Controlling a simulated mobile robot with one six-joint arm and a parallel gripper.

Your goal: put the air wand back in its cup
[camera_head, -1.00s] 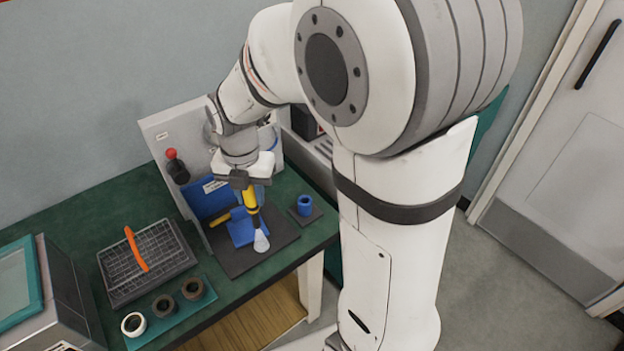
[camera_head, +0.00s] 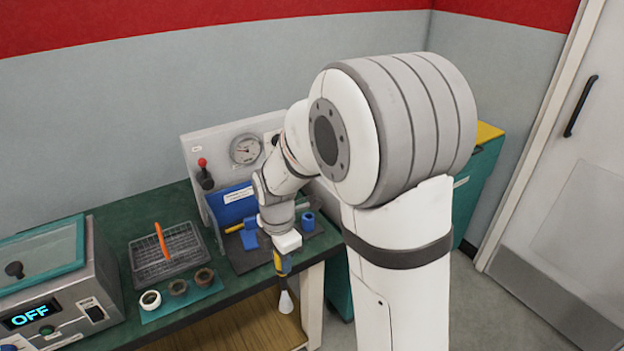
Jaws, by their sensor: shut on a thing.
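The air wand (camera_head: 282,267) is yellow and dark, with a pale flared tip pointing down. My gripper (camera_head: 281,254) is shut on its upper part and holds it roughly upright. In the picture the wand shows in front of the bench's front edge, its tip over the lower shelf area. The blue cup (camera_head: 308,222) stands on the right part of the bench, behind and right of the wand, close beside my arm in the picture. I cannot see into the cup clearly.
A test panel (camera_head: 199,150) with a gauge and red-knobbed lever stands behind a blue fixture (camera_head: 232,205). Left are a wire-grid tray (camera_head: 150,262) with an orange strip, several rings on a teal mat (camera_head: 200,294), and a machine reading OFF (camera_head: 60,290).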

